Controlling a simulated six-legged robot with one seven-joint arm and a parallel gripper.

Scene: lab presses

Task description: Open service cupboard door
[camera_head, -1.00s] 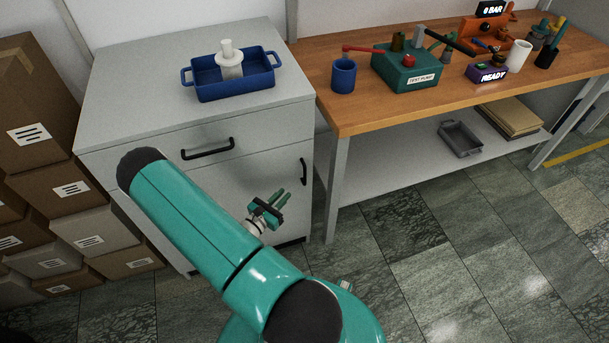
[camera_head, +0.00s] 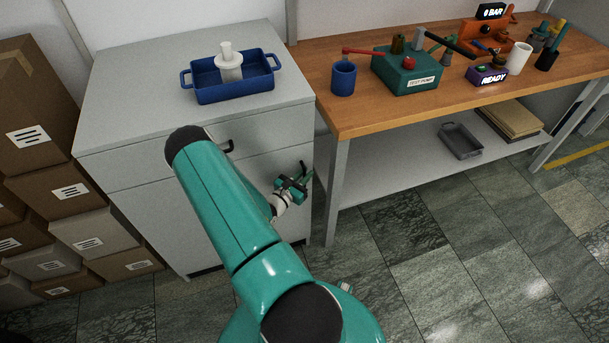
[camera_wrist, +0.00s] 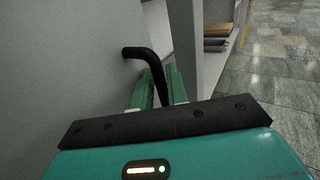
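The service cupboard is the grey cabinet on the left, and its door (camera_head: 250,190) is the lower front panel below a drawer. The door looks closed. Its black upright handle (camera_wrist: 147,55) shows in the wrist view, standing out from the grey panel. My gripper (camera_head: 303,180) is at the handle near the door's right edge. In the wrist view, the two green fingers of my gripper (camera_wrist: 160,83) lie on either side of the handle bar. Whether they press on it is unclear. My arm hides much of the door and drawer in the head view.
A blue tray (camera_head: 236,93) with a white object stands on the cupboard top. A wooden workbench (camera_head: 350,120) with a lower shelf stands close on the right; its front leg (camera_head: 335,195) is near my gripper. Cardboard boxes (camera_head: 75,215) are stacked at the left. Tiled floor is clear in front.

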